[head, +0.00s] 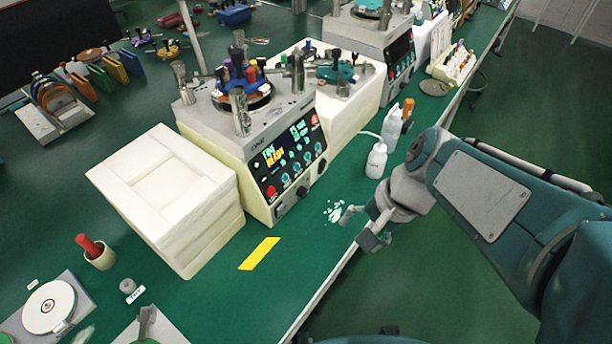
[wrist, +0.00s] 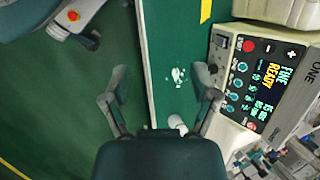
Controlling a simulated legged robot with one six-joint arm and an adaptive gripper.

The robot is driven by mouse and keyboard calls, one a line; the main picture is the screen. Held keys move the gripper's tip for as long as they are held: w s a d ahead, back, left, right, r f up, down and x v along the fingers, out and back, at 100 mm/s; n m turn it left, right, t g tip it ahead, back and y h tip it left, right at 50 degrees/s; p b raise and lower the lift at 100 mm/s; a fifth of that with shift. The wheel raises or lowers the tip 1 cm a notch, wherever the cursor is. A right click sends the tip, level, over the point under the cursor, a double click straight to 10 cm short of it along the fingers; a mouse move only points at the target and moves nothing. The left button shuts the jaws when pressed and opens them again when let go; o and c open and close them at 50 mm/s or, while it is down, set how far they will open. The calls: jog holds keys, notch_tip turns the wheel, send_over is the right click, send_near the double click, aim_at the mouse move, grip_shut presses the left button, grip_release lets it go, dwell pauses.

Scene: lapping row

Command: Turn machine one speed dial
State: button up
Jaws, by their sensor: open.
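Machine one (head: 255,140) is a cream unit labelled ONE with a dark, sloped control panel (head: 288,157) carrying a lit display, several blue-ringed controls and red buttons. Which control is the speed dial, I cannot tell. In the wrist view the panel (wrist: 262,78) reads FINE READY and lies to the right. My gripper (head: 359,228) is open and empty, out at the bench's front edge, apart from the machine. In the wrist view my gripper (wrist: 160,88) has its fingers spread, the right one beside the panel.
A cream block stack (head: 165,195) stands left of the machine. A white bottle (head: 376,160) stands to its right, near my arm. White flakes (head: 334,211) and yellow tape (head: 259,253) lie on the green bench. A similar machine (head: 370,45) stands farther back.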

aim_at(306, 194)
jog(key=w+a+f+m+y, duration=0.5)
jog(key=w+f+y, duration=0.3)
jog(key=w+y, duration=0.2)
jog(key=w+d+f+m+t, duration=0.1)
jog(key=w+f+m+t, duration=0.1)
jog(key=f+m+t, duration=0.1)
jog(key=w+d+f+m+t, duration=0.2)
jog(key=w+f+m+t, duration=0.1)
jog(key=f, duration=0.3)
jog(key=w+d+f+m+t, duration=0.2)
jog(key=f+m+t, duration=0.2)
jog(key=m, duration=0.1)
jog(key=shift+w+f+m, duration=0.3)
jog(key=shift+w+f, duration=0.05)
jog(key=shift+f, duration=0.05)
jog(key=x, duration=1)
jog(key=shift+w+a+r, duration=0.2)
jog(key=shift+w+a, duration=0.1)
grip_shut()
